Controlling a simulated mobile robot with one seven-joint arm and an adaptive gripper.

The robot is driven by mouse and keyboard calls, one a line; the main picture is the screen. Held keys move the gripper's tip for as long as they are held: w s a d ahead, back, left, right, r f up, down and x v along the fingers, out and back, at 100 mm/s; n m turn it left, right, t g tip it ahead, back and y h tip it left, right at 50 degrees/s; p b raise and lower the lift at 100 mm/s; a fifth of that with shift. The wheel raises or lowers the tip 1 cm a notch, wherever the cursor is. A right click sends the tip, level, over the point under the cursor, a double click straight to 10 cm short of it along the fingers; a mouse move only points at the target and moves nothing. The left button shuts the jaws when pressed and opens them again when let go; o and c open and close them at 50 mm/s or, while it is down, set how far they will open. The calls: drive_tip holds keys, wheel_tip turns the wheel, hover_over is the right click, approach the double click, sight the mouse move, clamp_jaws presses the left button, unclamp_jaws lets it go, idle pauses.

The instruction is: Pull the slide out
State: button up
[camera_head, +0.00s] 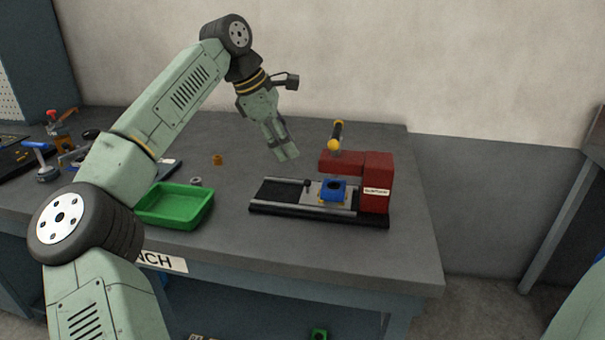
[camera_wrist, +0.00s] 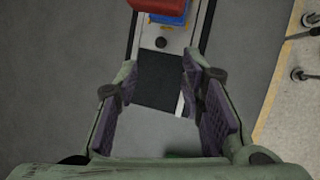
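The slide (camera_head: 313,195) is a light metal plate on a black base with two pale rails (camera_head: 284,208). It sits toward the right end, by the red press (camera_head: 376,172). A blue block (camera_head: 334,188) stands on it, and a small black knob (camera_head: 307,183) is at its left end. My gripper (camera_head: 286,154) is in the air above and left of the base, pointing down. In the wrist view it is open and empty (camera_wrist: 160,88), with the dark rail bed between its fingers. The knob (camera_wrist: 161,43) and slide plate (camera_wrist: 176,42) lie beyond the fingertips.
A green tray (camera_head: 174,223) stands left of the base. A grey ring (camera_head: 195,181) and a copper-coloured coil (camera_head: 217,159) lie behind it. The bench (camera_head: 330,250) is clear in front of the base.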

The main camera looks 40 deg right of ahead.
sight(306, 181)
drive_tip(key=p+x, duration=0.1)
drive_tip(key=x, duration=1)
drive_tip(key=shift+w+a, duration=0.1)
drive_tip(key=shift+a, duration=0.1)
clamp_jaws()
idle(0.5)
